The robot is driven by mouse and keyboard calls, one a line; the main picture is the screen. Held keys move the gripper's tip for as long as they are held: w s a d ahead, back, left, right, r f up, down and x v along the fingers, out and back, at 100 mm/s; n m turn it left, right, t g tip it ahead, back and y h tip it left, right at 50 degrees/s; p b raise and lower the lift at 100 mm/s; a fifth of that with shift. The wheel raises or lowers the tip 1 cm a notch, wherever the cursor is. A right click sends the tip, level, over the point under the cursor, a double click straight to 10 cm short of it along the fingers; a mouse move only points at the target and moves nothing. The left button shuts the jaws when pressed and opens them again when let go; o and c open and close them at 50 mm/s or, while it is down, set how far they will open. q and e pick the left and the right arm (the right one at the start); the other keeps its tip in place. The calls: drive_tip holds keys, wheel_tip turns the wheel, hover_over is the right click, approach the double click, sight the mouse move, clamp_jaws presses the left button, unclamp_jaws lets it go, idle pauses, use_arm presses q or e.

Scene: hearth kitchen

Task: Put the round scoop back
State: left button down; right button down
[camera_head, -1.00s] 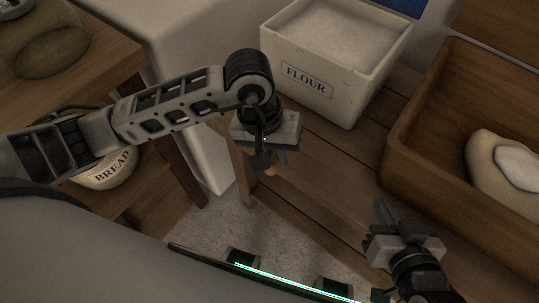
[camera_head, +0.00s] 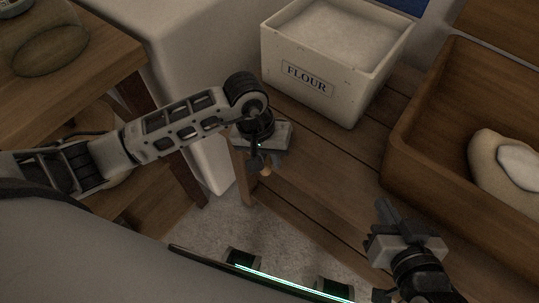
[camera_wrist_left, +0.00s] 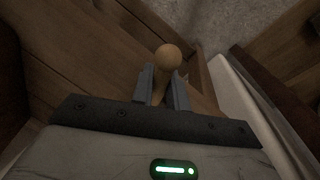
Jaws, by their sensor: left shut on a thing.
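My left gripper (camera_head: 262,164) is shut on a light wooden handle with a round knob. The knob (camera_wrist_left: 168,57) shows between the two fingers in the left wrist view, and a small bit of it shows below the gripper in the head view. I take it for the round scoop's handle; its bowl is hidden. The gripper is above the left end of the plank table (camera_head: 318,180), in front of the white flour bin (camera_head: 285,58), which holds pale flour. My right gripper (camera_head: 384,214) is at the lower right over the table's front edge, with no object visible in it; its finger gap is unclear.
A wooden trough (camera_head: 424,130) with pale dough (camera_head: 487,165) stands at the right. A smaller wooden table (camera_head: 100,62) with a round glass-like dome (camera_head: 50,52) is at the left. A pale block (camera_head: 205,120) stands between the tables. Planks between bin and trough are clear.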

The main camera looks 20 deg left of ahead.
use_arm(q)
drive_tip(key=c, duration=1.4)
unclamp_jaws()
use_arm(e)
drive_tip(key=shift+s+f, duration=0.1)
drive_tip(key=shift+f, duration=0.25)
